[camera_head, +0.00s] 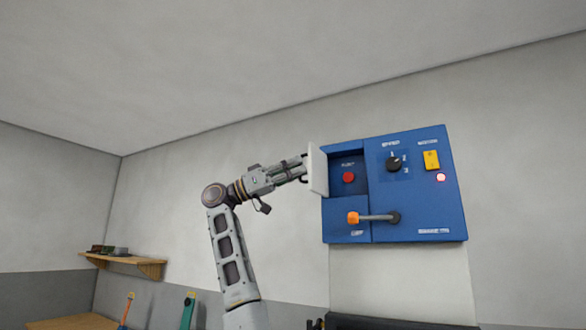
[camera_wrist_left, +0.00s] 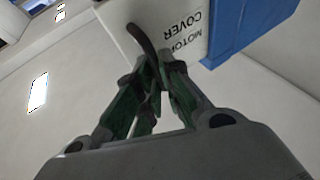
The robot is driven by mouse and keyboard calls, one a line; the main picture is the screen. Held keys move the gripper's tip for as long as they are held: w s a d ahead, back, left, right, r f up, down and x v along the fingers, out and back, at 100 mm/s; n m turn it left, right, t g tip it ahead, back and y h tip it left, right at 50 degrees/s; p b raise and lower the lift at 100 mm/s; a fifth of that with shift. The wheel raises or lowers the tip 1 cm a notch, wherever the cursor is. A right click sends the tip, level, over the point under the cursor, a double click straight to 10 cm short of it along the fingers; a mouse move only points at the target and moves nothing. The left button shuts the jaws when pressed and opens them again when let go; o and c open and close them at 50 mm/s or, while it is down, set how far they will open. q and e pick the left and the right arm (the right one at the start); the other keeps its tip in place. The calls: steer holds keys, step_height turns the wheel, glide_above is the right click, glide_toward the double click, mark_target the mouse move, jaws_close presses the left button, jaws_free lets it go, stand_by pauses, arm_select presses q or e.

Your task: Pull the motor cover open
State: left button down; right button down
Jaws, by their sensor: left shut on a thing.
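The motor cover (camera_head: 317,170) is a white panel at the left side of the blue control panel (camera_head: 410,220). It stands out from the panel face, swung open on its left edge, and the recess behind it shows. In the left wrist view the cover (camera_wrist_left: 150,15) bears the words MOTOR COVER and a dark curved handle (camera_wrist_left: 141,38). My left gripper (camera_head: 303,165) reaches the cover from the left. Its fingers (camera_wrist_left: 158,62) are shut on the handle. My right gripper is in neither view.
The panel carries a red button (camera_head: 348,177) in the recess, a black knob (camera_head: 393,164), a yellow switch (camera_head: 432,160), a lit lamp (camera_head: 441,178) and an orange-tipped lever (camera_head: 353,218). A wooden shelf (camera_head: 125,260) hangs at the left. The wall around the panel is bare.

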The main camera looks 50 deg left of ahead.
arm_select(q)
steer(key=shift+w+r, duration=0.1)
steer(key=shift+w, duration=0.1)
steer(key=c, duration=1.7)
jaws_free()
steer(key=shift+d, duration=0.1)
steer(key=shift+c, duration=0.2)
steer(key=shift+o, duration=0.9)
steer(key=shift+w+d, duration=0.25)
steer(key=shift+w, duration=0.15)
steer(key=shift+s+a, duration=0.15)
steer(key=v, duration=1.2)
steer(key=shift+a, duration=0.1)
